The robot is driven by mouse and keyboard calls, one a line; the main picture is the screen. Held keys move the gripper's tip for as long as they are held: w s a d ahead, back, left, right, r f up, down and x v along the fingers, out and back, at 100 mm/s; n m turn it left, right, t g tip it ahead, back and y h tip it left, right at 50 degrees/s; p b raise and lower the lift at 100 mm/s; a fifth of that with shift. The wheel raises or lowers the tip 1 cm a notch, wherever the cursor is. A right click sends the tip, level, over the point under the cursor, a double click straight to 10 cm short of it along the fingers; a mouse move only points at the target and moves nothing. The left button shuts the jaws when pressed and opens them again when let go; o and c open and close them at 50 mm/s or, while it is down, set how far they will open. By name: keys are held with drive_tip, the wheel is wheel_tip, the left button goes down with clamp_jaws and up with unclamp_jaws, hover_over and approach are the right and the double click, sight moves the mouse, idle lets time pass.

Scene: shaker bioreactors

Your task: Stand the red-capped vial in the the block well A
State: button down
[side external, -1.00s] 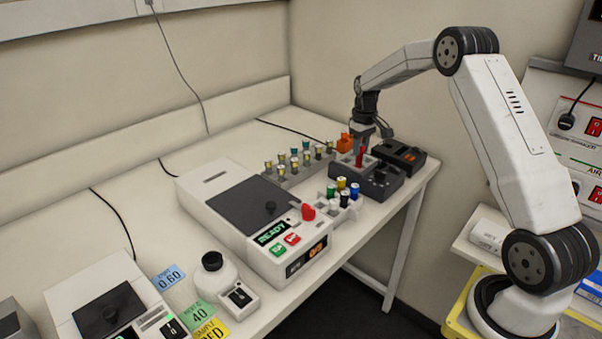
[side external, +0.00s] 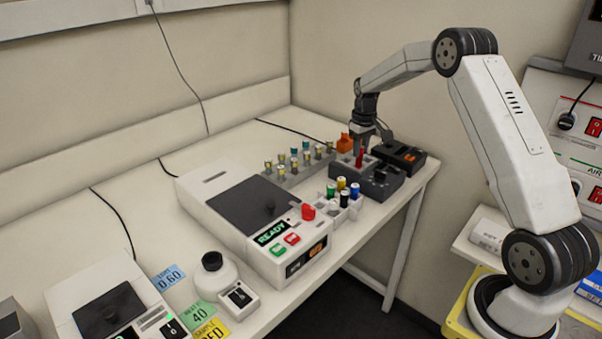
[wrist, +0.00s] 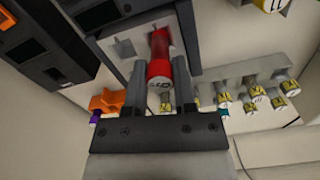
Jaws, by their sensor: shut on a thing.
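The red-capped vial (side external: 360,158) is between the fingers of my gripper (side external: 371,143), over the block (side external: 343,171) at the far right end of the bench. In the wrist view the red vial (wrist: 159,58) sits between the two dark fingertips (wrist: 158,88), and my gripper is shut on it. Its far end meets the pale well plate of the block (wrist: 122,50) in that view. How deep it sits in a well, if at all, I cannot tell. A square well opening shows beside it. Well letters are not readable.
A rack of several yellow-topped vials (side external: 286,175) stands left of the block.

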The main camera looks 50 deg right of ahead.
drive_tip(key=shift+f, duration=1.05)
idle(0.4)
drive_tip(key=shift+c, duration=1.8)
unclamp_jaws()
drive_tip(key=shift+r, duration=0.1)
drive_tip(key=shift+r, duration=3.45)
